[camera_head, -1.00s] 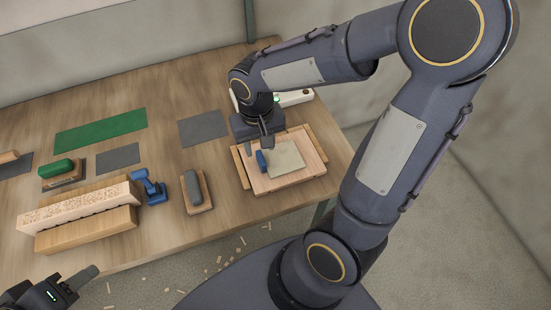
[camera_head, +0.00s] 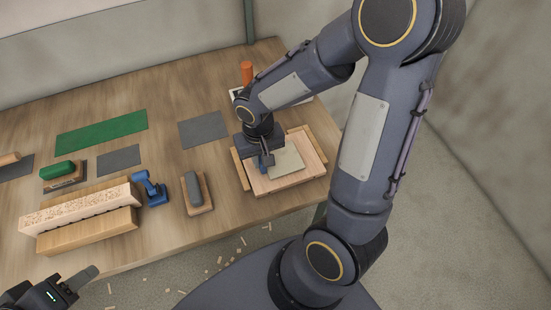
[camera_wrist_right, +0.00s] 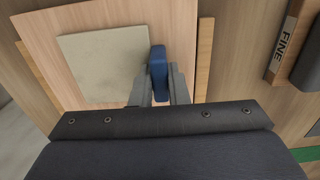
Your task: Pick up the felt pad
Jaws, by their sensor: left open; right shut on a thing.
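A small blue rounded piece, seemingly the felt pad (camera_wrist_right: 158,70), stands on edge beside a pale beige square (camera_wrist_right: 104,66) on a light wooden board (camera_wrist_right: 40,27). My right gripper (camera_wrist_right: 158,92) is shut on the blue pad, one finger on each side of it. In the head view the right gripper (camera_head: 266,158) is low over the board and partly hides the pad. Whether the pad touches the board is hard to tell. My left gripper (camera_head: 88,276) is open and empty at the lower left, in front of the table edge, only partly in view.
Wooden strips flank the board. A sanding block marked FINE (camera_wrist_right: 290,40) lies to its left in the head view, with a blue clamp-like tool (camera_head: 150,187) and a long drilled block (camera_head: 80,208) beyond. An orange cylinder (camera_head: 247,72) stands behind my right arm.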

